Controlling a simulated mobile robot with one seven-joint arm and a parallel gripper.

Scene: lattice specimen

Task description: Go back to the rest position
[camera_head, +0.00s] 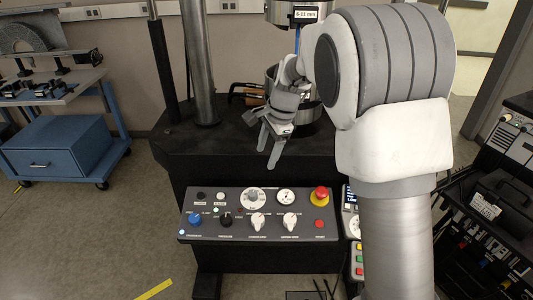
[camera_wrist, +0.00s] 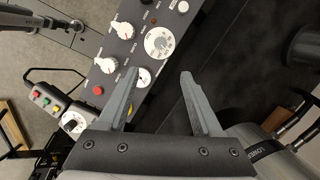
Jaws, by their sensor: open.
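My gripper (camera_head: 268,148) is in the middle of the head view, above the back edge of the control panel (camera_head: 187,231) and in front of the testing machine's lower grip. Its two fingers are apart with nothing between them. In the wrist view my gripper (camera_wrist: 157,75) also shows open and empty, with the control panel (camera_wrist: 117,77) to the left and the dark machine table (camera_wrist: 235,40) to the right. My arm covers the right middle of the head view and hides part of the machine behind it.
A red emergency button (camera_head: 320,194) and several knobs stand up from the panel. A steel column (camera_head: 201,70) and a black post (camera_head: 162,65) rise from the table. A blue cart (camera_head: 65,145) stands left. Dark equipment (camera_head: 500,215) is at right. Open floor lies front left.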

